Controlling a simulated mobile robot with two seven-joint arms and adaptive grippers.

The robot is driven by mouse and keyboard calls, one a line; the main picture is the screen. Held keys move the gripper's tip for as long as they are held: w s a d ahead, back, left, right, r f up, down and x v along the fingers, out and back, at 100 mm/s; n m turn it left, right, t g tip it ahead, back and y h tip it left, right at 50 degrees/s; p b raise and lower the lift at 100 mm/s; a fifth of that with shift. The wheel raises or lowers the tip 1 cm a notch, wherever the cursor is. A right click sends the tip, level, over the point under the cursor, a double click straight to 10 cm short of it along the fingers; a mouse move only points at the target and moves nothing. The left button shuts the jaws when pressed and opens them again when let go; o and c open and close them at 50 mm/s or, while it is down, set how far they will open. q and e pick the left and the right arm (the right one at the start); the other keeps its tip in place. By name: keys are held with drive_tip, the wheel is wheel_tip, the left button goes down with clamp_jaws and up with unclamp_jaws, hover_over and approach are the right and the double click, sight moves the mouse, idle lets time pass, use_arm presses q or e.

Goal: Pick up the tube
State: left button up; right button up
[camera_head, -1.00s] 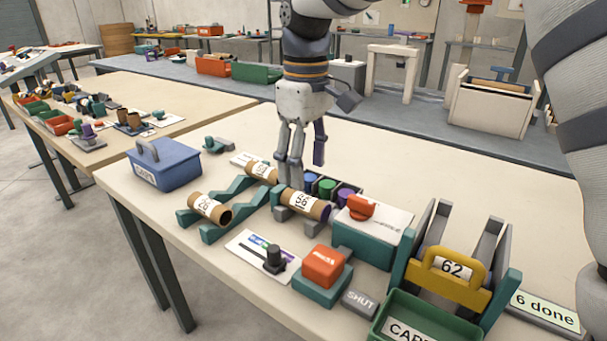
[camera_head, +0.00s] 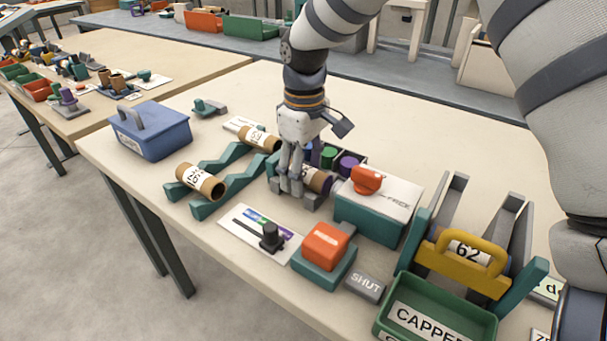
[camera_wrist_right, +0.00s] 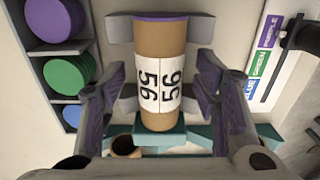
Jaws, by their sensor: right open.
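A brown cardboard tube with a white label reading 56 (camera_wrist_right: 160,70) lies on grey supports (camera_head: 313,201), with purple showing at one end. In the head view this tube (camera_head: 319,181) is partly hidden by my right gripper (camera_head: 290,188). My right gripper is open, pointing down, with its fingers low over the tube. In the right wrist view its fingers stand on either side of the tube, with gaps between. A second labelled tube (camera_head: 201,181) and a third (camera_head: 259,139) lie on the teal sloped rack (camera_head: 232,181). My left gripper is out of view.
Close behind the tube is a holder with blue, green (camera_head: 329,155) and purple (camera_head: 349,164) caps. To its right stands a teal-and-white box with a red knob (camera_head: 367,180). A slider panel (camera_head: 262,236) and a red button box (camera_head: 326,245) are in front.

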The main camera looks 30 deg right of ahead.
sight(304, 175)
drive_tip(key=c, duration=1)
drive_tip(key=shift+r, duration=0.1)
drive_tip(key=shift+r, duration=0.25)
drive_tip(key=r, duration=0.2)
drive_tip(key=r+p, duration=0.1)
drive_tip(key=s+a+r+p, duration=0.1)
drive_tip(key=r, duration=0.1)
drive_tip(key=shift+s+r, duration=0.1)
drive_tip(key=shift+r, duration=0.25)
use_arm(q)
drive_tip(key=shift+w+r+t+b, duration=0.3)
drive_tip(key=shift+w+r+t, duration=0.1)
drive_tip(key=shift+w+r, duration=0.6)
use_arm(e)
drive_tip(key=shift+s+a+r, duration=1.15)
drive_tip(key=shift+s+a, duration=0.05)
drive_tip(key=shift+s, duration=0.5)
drive_tip(key=shift+s+a+r, duration=1.15)
drive_tip(key=shift+s+a, duration=0.05)
drive_tip(key=shift+s, duration=0.55)
drive_tip(key=shift+s+a+r, duration=1.15)
drive_tip(key=shift+s+a, duration=0.05)
drive_tip(key=shift+s, duration=0.5)
